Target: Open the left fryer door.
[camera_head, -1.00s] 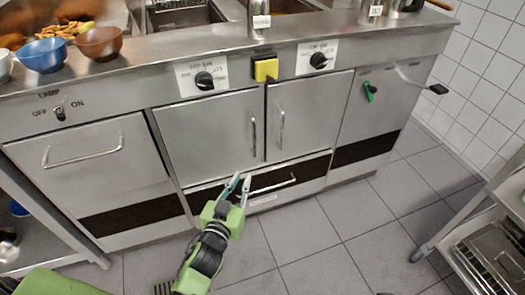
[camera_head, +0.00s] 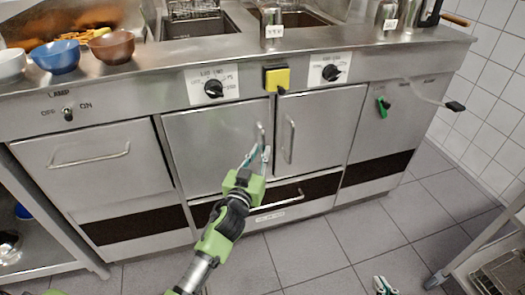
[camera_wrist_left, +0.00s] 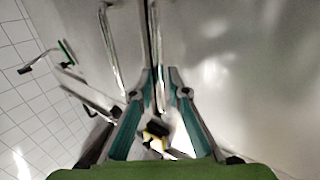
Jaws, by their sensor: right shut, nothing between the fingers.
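The left fryer door (camera_head: 210,150) is a flat steel panel with a vertical bar handle (camera_head: 261,134) near its right edge. It looks closed. My left gripper (camera_head: 257,155) is at the lower part of this handle, its fingers pointing up. In the left wrist view the left gripper's fingers (camera_wrist_left: 160,78) are apart, and the left door's handle (camera_wrist_left: 154,30) lines up with the gap between them. I cannot tell whether they touch it. My right gripper (camera_head: 384,286) is shut and empty at the bottom edge, low over the floor.
The right fryer door (camera_head: 320,130) with its own handle (camera_head: 290,140) is close beside. Below is a drawer handle (camera_head: 280,202). Knobs (camera_head: 214,88) and a yellow switch (camera_head: 277,78) sit above. A metal rack (camera_head: 495,255) stands at right. The floor in front is clear.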

